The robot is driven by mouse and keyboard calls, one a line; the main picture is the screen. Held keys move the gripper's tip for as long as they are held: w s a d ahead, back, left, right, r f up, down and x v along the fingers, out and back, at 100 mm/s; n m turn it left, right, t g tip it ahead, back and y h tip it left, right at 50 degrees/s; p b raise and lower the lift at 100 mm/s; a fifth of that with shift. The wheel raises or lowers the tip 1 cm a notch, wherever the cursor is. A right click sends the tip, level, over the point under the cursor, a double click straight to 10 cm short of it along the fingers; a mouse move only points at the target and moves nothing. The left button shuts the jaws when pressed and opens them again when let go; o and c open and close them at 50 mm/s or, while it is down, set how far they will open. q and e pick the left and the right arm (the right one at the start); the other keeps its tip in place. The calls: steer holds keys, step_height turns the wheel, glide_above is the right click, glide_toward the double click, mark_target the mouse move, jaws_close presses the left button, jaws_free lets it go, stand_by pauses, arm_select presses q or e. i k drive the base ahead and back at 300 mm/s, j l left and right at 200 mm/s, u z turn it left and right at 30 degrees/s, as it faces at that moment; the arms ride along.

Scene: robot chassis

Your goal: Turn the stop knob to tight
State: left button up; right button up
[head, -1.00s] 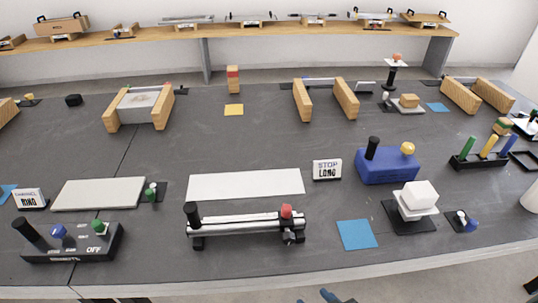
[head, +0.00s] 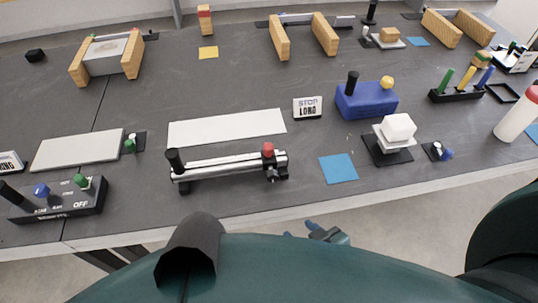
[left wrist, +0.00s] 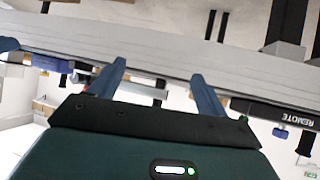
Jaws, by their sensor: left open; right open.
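A rail fixture (head: 225,166) with two silver bars lies near the table's front edge. It has a black knob at its left end and a red knob (head: 268,150) at its right. A small dark knob (head: 273,174) sits below the red one; I cannot tell which is the stop knob.
A white plate (head: 226,127) lies behind the fixture and a blue square (head: 338,168) to its right. A black control box (head: 62,203) stands at the left. A blue box (head: 366,101) and a white stacked block (head: 397,130) stand at the right. The table's front edge runs between my body and the fixture.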

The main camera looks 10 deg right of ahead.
mark_target(271, 175)
steer(key=k+l, duration=0.15)
steer(key=l, duration=0.3)
steer(key=k+l, duration=0.1)
steer(key=l, duration=0.3)
steer(key=k+l, duration=0.15)
steer(key=l, duration=0.3)
